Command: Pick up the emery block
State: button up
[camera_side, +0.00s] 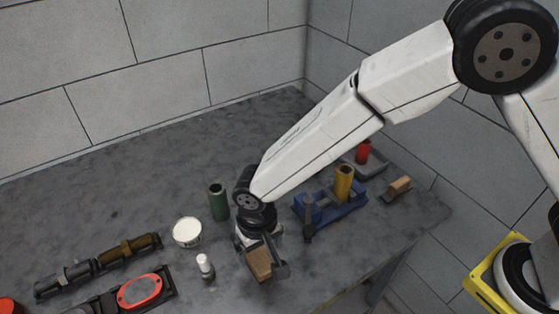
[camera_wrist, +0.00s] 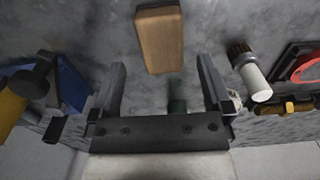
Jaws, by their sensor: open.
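A brown rectangular block (camera_side: 260,265), which I take for the emery block, is by my gripper near the front of the grey bench. In the wrist view the block (camera_wrist: 160,36) lies on the bench just beyond the fingertips, roughly centred between them. My gripper (camera_side: 264,250) points down, with its fingers apart and empty; it also shows in the wrist view (camera_wrist: 162,68). In the side view the fingers overlap the block, so I cannot tell the exact height gap.
A red-and-black part (camera_side: 140,291) lies front left.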

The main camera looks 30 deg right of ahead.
aim_at(259, 259)
jog(key=shift+a+f, duration=0.1)
jog(key=shift+f, duration=2.4)
jog(key=c, duration=1.3)
jog(key=shift+c, duration=0.2)
jog(key=shift+r, duration=0.15)
